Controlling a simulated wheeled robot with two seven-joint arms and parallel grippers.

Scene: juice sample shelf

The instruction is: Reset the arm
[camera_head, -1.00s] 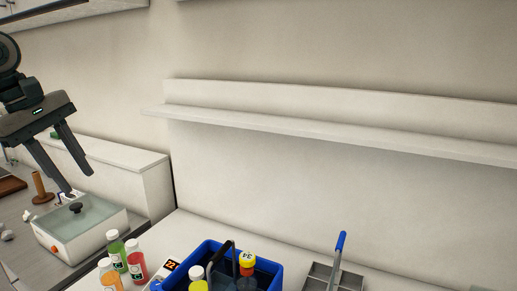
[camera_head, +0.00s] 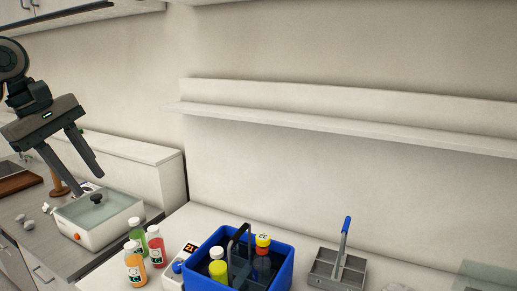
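My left gripper (camera_head: 87,179) hangs at the left of the head view, pointing down. Its two dark fingers are spread apart with nothing between them. In the picture it is in front of the grey counter and above the white box with a glass lid (camera_head: 100,218); it looks apart from it. My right gripper is not in view.
A blue crate (camera_head: 287,272) holds several bottles and a dark handle. Beside it stand green, red and orange juice bottles (camera_head: 134,264). A grey caddy with a blue-tipped handle (camera_head: 324,267) is to the right. The wall shelf (camera_head: 340,127) is empty.

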